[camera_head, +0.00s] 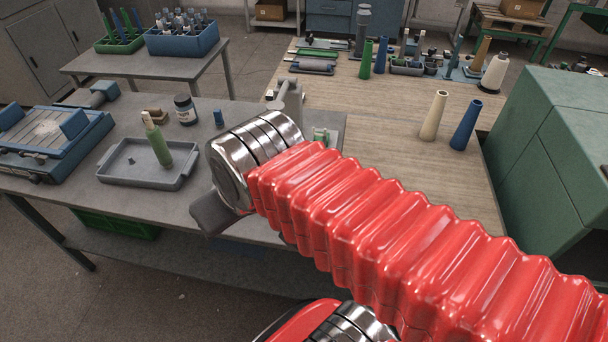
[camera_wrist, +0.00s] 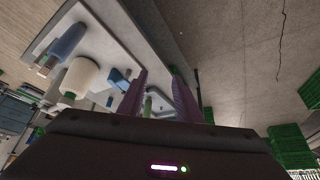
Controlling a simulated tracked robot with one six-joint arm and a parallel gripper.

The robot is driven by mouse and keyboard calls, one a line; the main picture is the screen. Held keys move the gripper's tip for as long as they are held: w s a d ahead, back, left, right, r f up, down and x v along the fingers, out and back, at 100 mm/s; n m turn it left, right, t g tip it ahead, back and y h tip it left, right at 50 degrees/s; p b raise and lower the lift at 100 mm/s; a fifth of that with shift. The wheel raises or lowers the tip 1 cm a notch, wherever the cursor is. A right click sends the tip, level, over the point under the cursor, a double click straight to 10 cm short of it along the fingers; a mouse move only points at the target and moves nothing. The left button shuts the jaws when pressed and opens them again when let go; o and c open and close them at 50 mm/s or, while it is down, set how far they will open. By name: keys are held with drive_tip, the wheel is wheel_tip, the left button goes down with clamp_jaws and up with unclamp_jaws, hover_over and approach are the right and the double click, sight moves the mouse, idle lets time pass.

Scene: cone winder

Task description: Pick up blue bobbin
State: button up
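A slim blue bobbin (camera_head: 467,125) stands upright on the wooden table, beside a cream one. A short blue cylinder (camera_head: 219,117) stands on the grey bench, nearer my arm. In the wrist view a blue cylinder (camera_wrist: 67,42) and a small blue piece (camera_wrist: 119,80) show left of my fingers; I cannot tell which items in the head view they match. My gripper (camera_wrist: 160,90) has its two fingers apart, with nothing held between them. A green cylinder (camera_wrist: 148,106) shows beyond the gap. In the head view my red-sleeved arm hides part of the bench and my fingertips.
A grey tray (camera_head: 118,174) holds a green bobbin. A dark jar (camera_head: 185,109) and a blue vise-like fixture (camera_head: 50,140) stand on the bench. The cream bobbin (camera_head: 434,115) is close beside the slim blue one. A green machine cabinet (camera_head: 550,160) bounds the right.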

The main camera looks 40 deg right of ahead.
drive_tip(key=shift+o, duration=0.5)
drive_tip(key=o, duration=0.3)
drive_tip(key=shift+w+d+r, duration=0.1)
drive_tip(key=shift+w+d, duration=0.15)
drive_tip(key=shift+d, duration=0.15)
drive_tip(key=shift+o, duration=1.4)
drive_tip(key=w+d+m+h, duration=0.1)
drive_tip(key=w+d, duration=0.4)
drive_tip(key=d, duration=0.5)
drive_tip(key=shift+d+m+g, duration=0.4)
drive_tip(key=shift+m, duration=0.4)
drive_tip(key=d+f+m, duration=0.2)
drive_tip(key=d, duration=1.2)
drive_tip(key=shift+w+d+g+h, duration=0.2)
drive_tip(key=shift+w+g+h, duration=0.2)
drive_tip(key=shift+x, duration=4.3)
drive_tip(key=shift+w, duration=0.1)
drive_tip(key=shift+x, duration=2.55)
